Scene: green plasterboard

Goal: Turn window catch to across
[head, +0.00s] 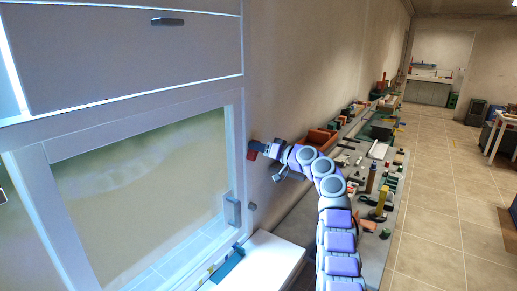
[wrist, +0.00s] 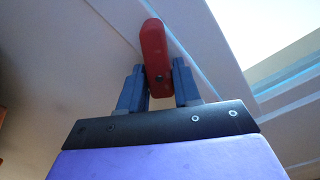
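The window catch (wrist: 153,45) is a red, rounded bar with a small dark spot near its lower end in the wrist view. It lies nearly in line with my gripper, beside a pale frame edge. My gripper (wrist: 158,80) has one dark finger on each side of the catch's near end. The fingers stand apart with the red bar between them; I cannot tell whether they press on it. In the head view a small red piece (head: 252,155) shows at the tip of my gripper (head: 257,148), beside the white window frame (head: 238,150).
A long workbench (head: 300,220) with many tools runs along the wall to the right. An orange-brown box (head: 320,138) sits behind my arm. A grey handle (head: 232,210) is on the window frame's lower right.

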